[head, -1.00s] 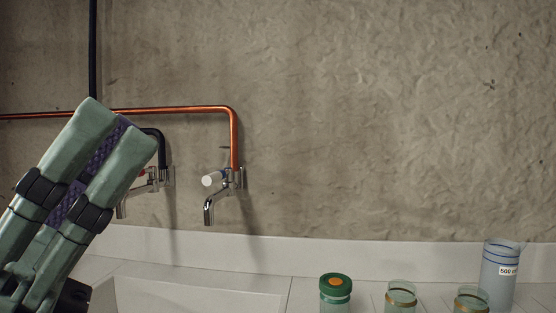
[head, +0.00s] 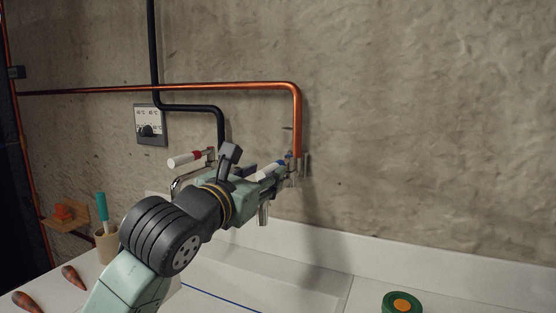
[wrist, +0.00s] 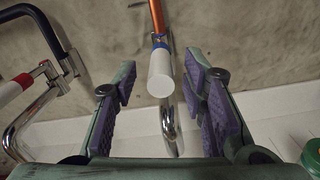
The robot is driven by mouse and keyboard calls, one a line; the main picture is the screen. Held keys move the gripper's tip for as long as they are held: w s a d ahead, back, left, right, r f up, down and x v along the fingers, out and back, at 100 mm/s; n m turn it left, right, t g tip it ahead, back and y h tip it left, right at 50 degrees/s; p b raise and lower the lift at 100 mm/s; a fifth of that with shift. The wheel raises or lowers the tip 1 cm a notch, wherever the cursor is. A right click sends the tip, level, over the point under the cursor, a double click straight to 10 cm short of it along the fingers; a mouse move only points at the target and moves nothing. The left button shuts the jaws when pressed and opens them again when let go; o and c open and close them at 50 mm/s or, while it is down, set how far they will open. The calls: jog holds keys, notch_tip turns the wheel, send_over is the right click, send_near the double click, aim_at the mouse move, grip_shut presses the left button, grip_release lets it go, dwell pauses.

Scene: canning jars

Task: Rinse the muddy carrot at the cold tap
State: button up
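The cold tap (head: 263,214) has a blue-banded white handle and hangs below the copper pipe, partly hidden by my gripper. In the wrist view its white handle (wrist: 161,76) points towards me, with the chrome spout (wrist: 169,125) below. My gripper (wrist: 161,68) is open, one purple-padded finger on each side of the handle, with gaps showing and nothing held. In the head view my gripper (head: 253,182) is at the taps. Two brownish-orange carrots (head: 72,277) (head: 26,302) lie at the lower left; I cannot tell which is muddy.
A red-banded tap (head: 186,159) on the black pipe is just left of my gripper. The sink (head: 235,277) lies below. A beige cup (head: 106,244) with a teal-handled tool stands left. A green-lidded jar (head: 402,303) is at the lower right. A dial panel (head: 150,125) is on the wall.

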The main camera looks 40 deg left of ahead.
aim_at(272, 164)
jog(key=p+x, duration=0.1)
jog(key=x, duration=0.3)
jog(key=shift+w+r, duration=0.15)
jog(key=shift+w, duration=0.1)
jog(key=shift+w+a+p, duration=0.15)
jog(key=shift+w+p, duration=0.25)
jog(key=shift+w, duration=0.2)
jog(key=shift+c, duration=0.5)
grip_shut()
